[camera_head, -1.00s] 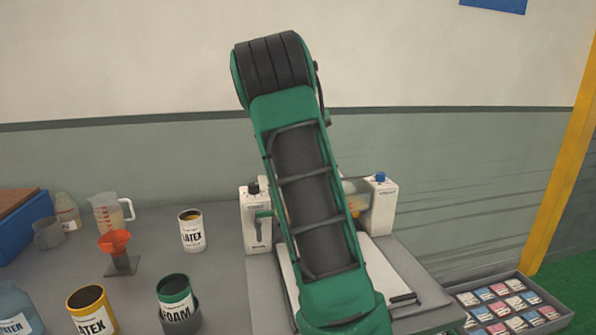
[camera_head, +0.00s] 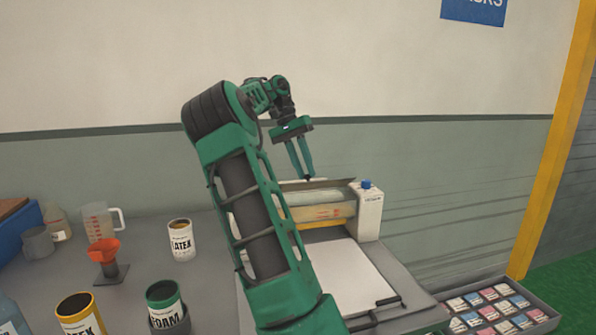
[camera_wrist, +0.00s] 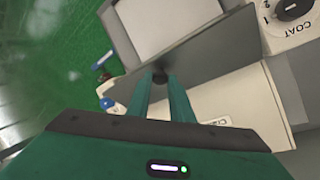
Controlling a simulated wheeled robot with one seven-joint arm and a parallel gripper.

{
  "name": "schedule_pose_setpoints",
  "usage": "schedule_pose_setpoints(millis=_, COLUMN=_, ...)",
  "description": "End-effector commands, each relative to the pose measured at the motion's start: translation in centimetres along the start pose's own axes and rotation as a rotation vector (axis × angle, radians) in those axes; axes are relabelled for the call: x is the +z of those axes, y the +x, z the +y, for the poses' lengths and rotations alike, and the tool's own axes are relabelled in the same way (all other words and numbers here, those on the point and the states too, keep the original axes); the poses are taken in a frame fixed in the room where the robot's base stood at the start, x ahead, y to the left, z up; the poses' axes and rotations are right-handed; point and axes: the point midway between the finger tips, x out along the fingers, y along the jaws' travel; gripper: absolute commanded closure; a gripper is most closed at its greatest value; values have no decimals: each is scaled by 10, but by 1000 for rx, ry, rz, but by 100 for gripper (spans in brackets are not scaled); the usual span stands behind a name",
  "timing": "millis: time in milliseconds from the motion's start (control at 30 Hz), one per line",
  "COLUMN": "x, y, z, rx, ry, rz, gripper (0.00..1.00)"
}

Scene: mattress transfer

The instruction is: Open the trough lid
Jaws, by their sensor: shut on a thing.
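The trough lid (camera_head: 335,184) shows as a thin grey-brown strip along the top back. In the wrist view the lid is a grey plate (camera_wrist: 205,52) standing at a tilt, with a dark knob (camera_wrist: 159,74) on it. My gripper (camera_head: 308,177) is above the lid's back edge, fingers pointing down. In the wrist view my gripper (camera_wrist: 160,82) is shut on the knob. My arm hides the machine's left end in the head view.
A white sheet (camera_head: 330,268) lies on the machine's front bed. The right housing (camera_head: 369,212) has a blue cap. Left on the table are a latex can (camera_head: 181,242), an orange funnel (camera_head: 104,250) and a foam can (camera_head: 166,305). A sample tray (camera_head: 505,316) is at right.

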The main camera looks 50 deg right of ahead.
Motion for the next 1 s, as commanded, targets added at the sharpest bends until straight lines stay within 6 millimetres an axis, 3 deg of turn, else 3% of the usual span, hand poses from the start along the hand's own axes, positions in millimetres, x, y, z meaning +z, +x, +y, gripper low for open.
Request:
schedule_pose_setpoints(millis=167, x=3, y=0, z=-6, rx=-1, ry=-11, rz=-6, gripper=100)
schedule_pose_setpoints(millis=200, x=3, y=0, z=-6, rx=-1, ry=-10, rz=-6, gripper=76)
schedule_pose_setpoints(millis=267, x=3, y=0, z=-5, rx=-1, ry=-9, rz=-6, gripper=61)
schedule_pose_setpoints(millis=667, x=1, y=-4, z=-1, rx=-2, ry=-3, rz=-2, gripper=61)
schedule_pose_setpoints(millis=1000, x=9, y=-45, z=2, rx=-1, ry=-13, rz=3, gripper=61)
